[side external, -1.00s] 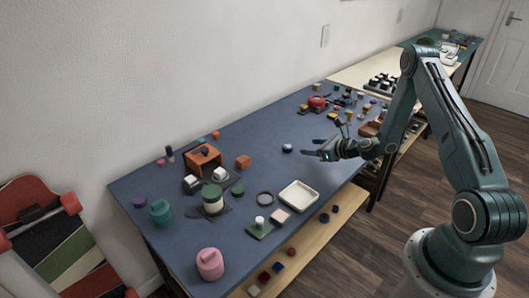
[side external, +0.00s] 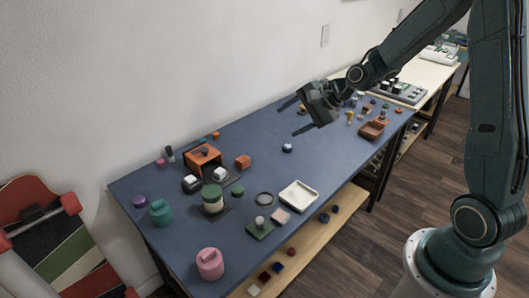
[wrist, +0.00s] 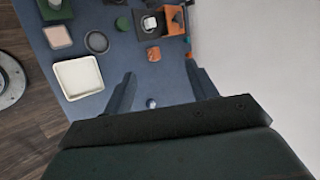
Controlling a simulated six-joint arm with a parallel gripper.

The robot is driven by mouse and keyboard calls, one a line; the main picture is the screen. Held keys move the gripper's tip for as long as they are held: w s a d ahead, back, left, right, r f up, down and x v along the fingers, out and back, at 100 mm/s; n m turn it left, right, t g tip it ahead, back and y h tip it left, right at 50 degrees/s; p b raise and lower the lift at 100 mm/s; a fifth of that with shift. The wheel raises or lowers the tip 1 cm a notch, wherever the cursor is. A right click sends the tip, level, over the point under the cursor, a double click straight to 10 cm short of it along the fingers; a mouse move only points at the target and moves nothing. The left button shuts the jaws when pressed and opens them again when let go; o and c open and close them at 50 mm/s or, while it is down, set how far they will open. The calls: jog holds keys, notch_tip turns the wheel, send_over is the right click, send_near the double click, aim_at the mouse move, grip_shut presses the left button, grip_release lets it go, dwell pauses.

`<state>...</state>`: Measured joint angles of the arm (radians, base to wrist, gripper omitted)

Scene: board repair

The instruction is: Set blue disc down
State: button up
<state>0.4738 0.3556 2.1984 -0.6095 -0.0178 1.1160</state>
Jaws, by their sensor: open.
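Nothing touches the piece.
A cream tray (side external: 298,196) and a dark ring (side external: 265,199) lie toward the front. Bare table surrounds the blue piece. The wall (side external: 220,60) runs behind.

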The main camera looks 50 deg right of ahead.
jog(key=s+a+r+n+g+h, duration=0.2)
jog(key=s+a+r+n, duration=0.4)
jog(key=s+r+n, duration=0.5)
jog(key=s+r+n+g+h, duration=0.1)
jog(key=s+n, duration=0.4)
jog(key=s, duration=1.2)
jog(key=shift+s+a+h, duration=0.15)
jog(key=shift+a+h, duration=0.25)
jog(key=shift+h, duration=0.1)
jog(key=shift+o, duration=0.4)
